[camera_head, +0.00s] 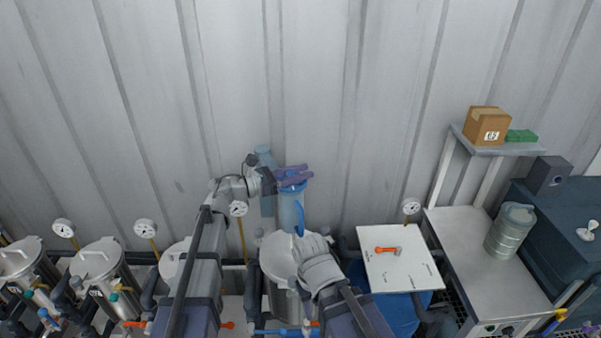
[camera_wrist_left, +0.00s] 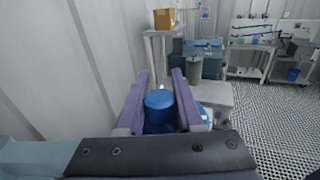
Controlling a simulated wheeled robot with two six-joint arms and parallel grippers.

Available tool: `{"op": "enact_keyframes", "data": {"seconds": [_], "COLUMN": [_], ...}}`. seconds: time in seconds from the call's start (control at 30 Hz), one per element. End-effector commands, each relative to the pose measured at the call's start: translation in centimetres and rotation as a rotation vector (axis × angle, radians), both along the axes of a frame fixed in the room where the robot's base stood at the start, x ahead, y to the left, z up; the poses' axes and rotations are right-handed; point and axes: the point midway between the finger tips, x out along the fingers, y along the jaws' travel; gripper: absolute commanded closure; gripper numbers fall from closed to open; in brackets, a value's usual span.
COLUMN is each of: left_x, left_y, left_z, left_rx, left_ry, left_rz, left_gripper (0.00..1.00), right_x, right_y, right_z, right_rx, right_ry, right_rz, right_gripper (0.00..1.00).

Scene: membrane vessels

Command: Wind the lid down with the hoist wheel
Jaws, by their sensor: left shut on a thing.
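My left gripper (camera_head: 293,175) has its two purple jaws closed around a blue round part, which I take to be the hoist wheel or its grip. In the left wrist view the blue part (camera_wrist_left: 159,100) sits between the purple jaws (camera_wrist_left: 160,95). Below it in the head view is a pale blue upright body (camera_head: 288,212) with a darker blue curved handle (camera_head: 300,218). A steel vessel (camera_head: 276,265) stands under it, partly covered by my right arm. I cannot make out the lid clearly.
More lidded steel vessels (camera_head: 100,258) with gauges (camera_head: 145,228) stand at left. A white board (camera_head: 400,258) with an orange handle lies over a blue drum (camera_head: 392,312). At right are a bench (camera_head: 480,255), a metal canister (camera_head: 510,230) and a shelf with a box (camera_head: 487,126).

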Motion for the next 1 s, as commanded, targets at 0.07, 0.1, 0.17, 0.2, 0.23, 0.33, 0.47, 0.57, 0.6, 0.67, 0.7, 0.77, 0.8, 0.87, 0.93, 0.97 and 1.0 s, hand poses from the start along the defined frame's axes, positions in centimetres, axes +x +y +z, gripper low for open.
{"op": "enact_keyframes", "data": {"seconds": [0.07, 0.1, 0.17, 0.2, 0.23, 0.33, 0.47, 0.57, 0.6, 0.67, 0.7, 0.77, 0.8, 0.87, 0.93, 0.97, 1.0], "left_x": [0.0, 0.0, 0.0, 0.0, 0.0, 0.0, 0.0, 0.0, -0.1, -0.2, -0.4, -0.7, -1.0, -1.4, -1.8, -2.0, -2.1], "left_y": [0.0, 0.0, 0.0, 0.0, 0.0, 0.0, 0.0, 0.0, 0.1, 0.5, 1.0, 1.9, 2.5, 3.5, 4.5, 4.9, 5.5], "left_z": [0.0, 0.0, 0.0, 0.0, 0.0, 0.0, 0.0, 0.0, 0.0, 0.0, 0.0, 0.0, 0.0, 0.0, 0.0, 0.0, 0.0], "left_rx": [0.0, 0.0, 0.0, 0.0, 0.0, 0.0, 0.0, 0.0, 0.0, 0.0, 0.0, 0.0, 0.0, 0.0, 0.0, 0.0, 0.0], "left_ry": [0.0, 0.0, 0.0, 0.0, 0.0, 0.0, 0.0, 0.0, 0.0, 0.0, 0.0, 0.0, 0.0, 0.0, 0.0, 0.0, 0.0], "left_rz": [0.001, 0.001, 0.001, 0.001, 0.001, 0.001, 0.001, 0.002, 0.002, 0.003, 0.004, 0.004, 0.005, 0.005, 0.005, 0.005, 0.004], "left_gripper": [1.0, 0.61, 0.54, 0.5, 0.47, 0.35, 0.34, 0.34, 0.34, 0.34, 0.34, 0.34, 0.34, 0.34, 0.34, 0.34, 0.34], "right_x": [0.0, 0.0, 0.0, 0.0, 0.0, 0.0, 0.0, 0.0, 0.0, 0.0, 0.0, 0.0, 0.0, 0.0, 0.0, 0.0, 0.0], "right_y": [0.0, 0.0, 0.0, 0.0, 0.0, 0.0, 0.0, 0.0, 0.0, 0.0, 0.0, 0.0, 0.0, 0.0, 0.0, 0.0, 0.0], "right_z": [0.0, 0.0, 0.0, 0.0, 0.0, 0.0, 0.0, 0.0, 0.0, 0.0, 0.0, 0.0, 0.0, 0.0, 0.0, 0.0, 0.0], "right_rx": [0.0, 0.0, 0.0, 0.0, 0.0, 0.0, 0.0, 0.0, 0.0, 0.0, 0.0, 0.0, 0.0, 0.0, 0.0, 0.0, 0.0], "right_ry": [0.0, 0.0, 0.0, 0.0, 0.0, 0.0, 0.0, 0.0, 0.0, 0.0, 0.0, 0.0, 0.0, 0.0, 0.0, 0.0, 0.0], "right_rz": [0.0, 0.0, 0.0, 0.0, 0.0, 0.0, 0.0, 0.0, 0.0, 0.0, 0.0, 0.0, 0.0, 0.0, 0.0, 0.0, 0.0], "right_gripper": [0.5, 0.5, 0.5, 0.5, 0.5, 0.5, 0.5, 0.5, 0.5, 0.5, 0.5, 0.5, 0.5, 0.5, 0.5, 0.5, 0.5]}}
